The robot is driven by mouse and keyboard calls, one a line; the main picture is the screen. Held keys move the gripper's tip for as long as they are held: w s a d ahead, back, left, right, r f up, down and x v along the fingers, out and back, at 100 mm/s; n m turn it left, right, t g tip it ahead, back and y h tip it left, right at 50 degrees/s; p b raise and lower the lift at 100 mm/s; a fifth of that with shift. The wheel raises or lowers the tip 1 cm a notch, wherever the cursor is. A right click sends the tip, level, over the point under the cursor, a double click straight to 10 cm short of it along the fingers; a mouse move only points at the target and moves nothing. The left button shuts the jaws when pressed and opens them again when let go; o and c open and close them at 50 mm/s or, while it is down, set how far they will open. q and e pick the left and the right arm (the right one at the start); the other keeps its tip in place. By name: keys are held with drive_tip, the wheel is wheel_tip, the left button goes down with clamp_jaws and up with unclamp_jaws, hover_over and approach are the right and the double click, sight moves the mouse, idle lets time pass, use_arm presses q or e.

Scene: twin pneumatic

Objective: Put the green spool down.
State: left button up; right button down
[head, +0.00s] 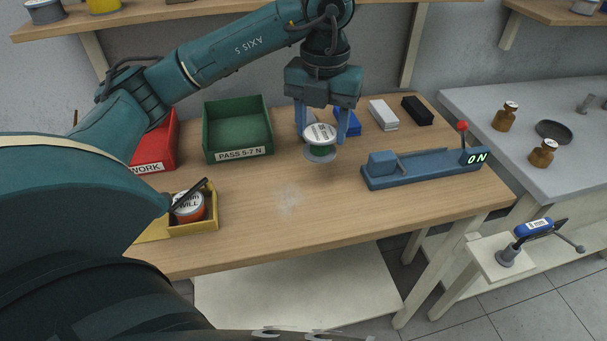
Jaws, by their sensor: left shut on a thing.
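The green spool (320,149) has pale end discs, a labelled top and a green middle. My left gripper (328,130) points down and is shut on it, one finger on each side. The spool is upright over the middle of the wooden workbench (270,232); I cannot tell whether its lower disc touches the bench top. My right gripper is not in view.
Behind are a green bin (238,128) marked PASS 5-7 N and a red bin (153,147). A blue test fixture (425,170) reading "0 N" stands right. A yellow bin (206,219) holds a red spool (189,207). The bench front-centre is clear.

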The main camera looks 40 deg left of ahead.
sight(320, 151)
use_arm(q)
drive_tip(key=f, duration=0.5)
drive_tip(key=shift+s+d+f, duration=0.1)
drive_tip(key=shift+s+f, duration=0.1)
drive_tip(key=shift+f, duration=2.1)
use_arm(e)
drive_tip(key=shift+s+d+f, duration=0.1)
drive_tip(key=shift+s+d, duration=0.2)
use_arm(q)
drive_tip(key=shift+f, duration=0.1)
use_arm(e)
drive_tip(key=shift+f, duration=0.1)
use_arm(q)
drive_tip(key=shift+f, duration=0.15)
drive_tip(key=o, duration=1)
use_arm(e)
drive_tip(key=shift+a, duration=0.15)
use_arm(q)
drive_tip(key=shift+o, duration=0.2)
drive_tip(key=shift+r, duration=0.35)
wheel_tip(320, 151, up, 12)
drive_tip(key=shift+f, duration=0.1)
